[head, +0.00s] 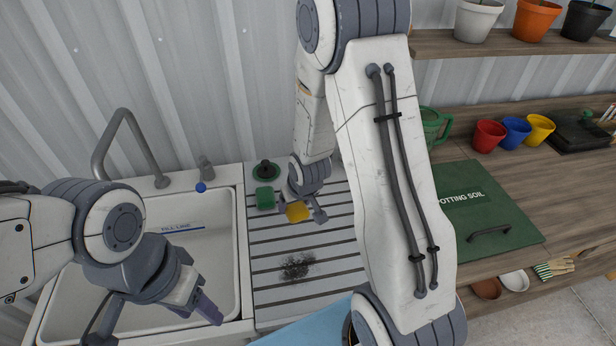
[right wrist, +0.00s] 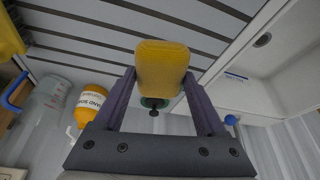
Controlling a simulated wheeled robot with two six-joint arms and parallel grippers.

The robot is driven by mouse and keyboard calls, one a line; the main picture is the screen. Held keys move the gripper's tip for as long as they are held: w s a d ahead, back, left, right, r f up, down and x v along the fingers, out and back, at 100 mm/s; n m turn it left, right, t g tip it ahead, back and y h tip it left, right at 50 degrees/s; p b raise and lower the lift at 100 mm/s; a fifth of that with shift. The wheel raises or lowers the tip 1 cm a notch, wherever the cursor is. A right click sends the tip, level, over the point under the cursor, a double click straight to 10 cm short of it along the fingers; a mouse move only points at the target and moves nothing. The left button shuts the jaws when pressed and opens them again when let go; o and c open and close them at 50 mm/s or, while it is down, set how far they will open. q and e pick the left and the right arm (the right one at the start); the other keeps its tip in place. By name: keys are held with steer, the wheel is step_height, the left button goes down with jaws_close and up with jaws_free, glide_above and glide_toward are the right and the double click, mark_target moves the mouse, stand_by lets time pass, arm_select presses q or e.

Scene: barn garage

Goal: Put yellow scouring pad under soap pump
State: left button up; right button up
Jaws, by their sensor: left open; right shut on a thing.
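The yellow scouring pad (head: 297,211) is held above the slatted drainboard (head: 290,262) in the head view. My right gripper (head: 302,206) is shut on it; in the right wrist view the pad (right wrist: 162,68) sits between the two purple fingers. The soap pump (right wrist: 92,103), an orange bottle with soap lettering and a pale spout, stands left of the fingers in the right wrist view. My right arm seems to hide it in the head view. My left gripper (head: 205,309) is open and empty over the sink's front right.
A green pad (head: 264,198) and a round dark green thing with a black knob (head: 265,170) are at the drainboard's back left. The white sink (head: 175,255) lies left. A potting soil lid (head: 490,215) and several coloured pots are right. The drainboard's front has a dark dirt patch (head: 297,267).

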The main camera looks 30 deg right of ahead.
steer(key=w+d+r+m+h+p, duration=0.2)
steer(key=d+p, duration=0.6)
steer(key=d, duration=1.4)
steer(key=y, duration=0.1)
glide_above(326, 183)
steer(key=s, duration=0.2)
steer(key=shift+m, duration=0.3)
steer(key=f, duration=0.7)
steer(key=shift+w+a, duration=0.15)
steer(key=shift+w, duration=0.05)
step_height(326, 183, down, 4)
steer(key=b, duration=0.4)
steer(key=shift+w+a+f, duration=0.1)
steer(key=shift+f, duration=0.1)
steer(key=shift+r, duration=0.15)
